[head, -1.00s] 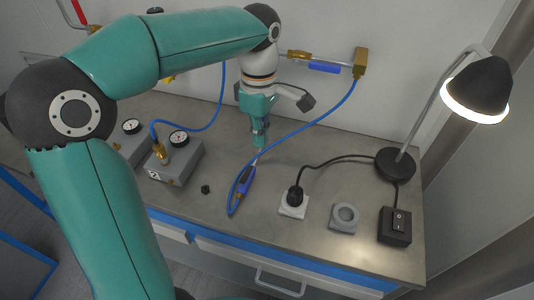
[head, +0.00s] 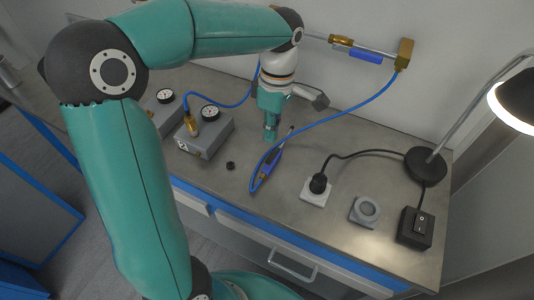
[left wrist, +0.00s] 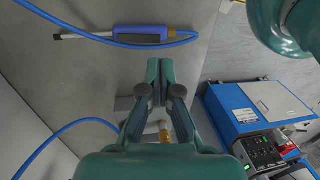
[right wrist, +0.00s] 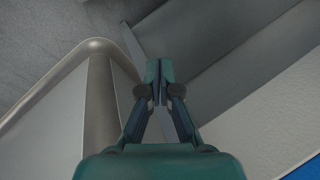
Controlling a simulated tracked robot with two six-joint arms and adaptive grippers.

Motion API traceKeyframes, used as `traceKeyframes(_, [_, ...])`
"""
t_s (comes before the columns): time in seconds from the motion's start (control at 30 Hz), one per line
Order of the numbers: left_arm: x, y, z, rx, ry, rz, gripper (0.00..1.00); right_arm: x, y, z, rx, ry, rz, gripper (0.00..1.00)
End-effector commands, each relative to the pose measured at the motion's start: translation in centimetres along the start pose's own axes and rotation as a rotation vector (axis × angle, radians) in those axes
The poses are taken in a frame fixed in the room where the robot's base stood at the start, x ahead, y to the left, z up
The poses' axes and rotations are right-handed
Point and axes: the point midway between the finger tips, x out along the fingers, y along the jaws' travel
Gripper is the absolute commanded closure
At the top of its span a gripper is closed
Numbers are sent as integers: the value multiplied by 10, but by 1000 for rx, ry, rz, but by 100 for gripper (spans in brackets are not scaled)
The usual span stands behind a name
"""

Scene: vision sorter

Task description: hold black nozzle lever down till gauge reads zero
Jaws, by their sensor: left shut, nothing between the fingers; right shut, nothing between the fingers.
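The blue air nozzle (head: 267,166) lies on the grey bench with its metal tip pointing to the back; its blue hose loops away. It also shows in the left wrist view (left wrist: 140,36), above the fingertips. My right gripper (right wrist: 159,66) is shut and empty.
A white socket block (head: 314,196) with a black plug, a grey ring block (head: 365,211) and a black switch box (head: 415,228) stand to the right. A lamp base (head: 426,164) is behind them. A small black knob (head: 230,166) lies left of the nozzle.

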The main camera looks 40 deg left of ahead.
Motion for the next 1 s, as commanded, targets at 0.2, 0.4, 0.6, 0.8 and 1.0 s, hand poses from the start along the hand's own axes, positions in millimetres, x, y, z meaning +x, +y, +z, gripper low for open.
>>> traceKeyframes(0.2, [45, -1, 0, 1, 1, -4, 100, 0, 0, 0, 0, 0, 0, 100])
traceKeyframes(0.4, [70, 0, 0, 1, 0, -2, 100, -2, -1, 0, 0, 0, 0, 100])
traceKeyframes(0.6, [79, 0, 0, 2, 0, -1, 100, -2, -1, 0, 0, 0, 0, 100])
traceKeyframes(0.8, [80, 0, 1, 2, 0, 0, 100, -2, -1, 0, 0, 0, 0, 100])
traceKeyframes(1.0, [87, 0, 1, 3, 0, 0, 100, 6, 2, 0, 0, 0, 0, 100])
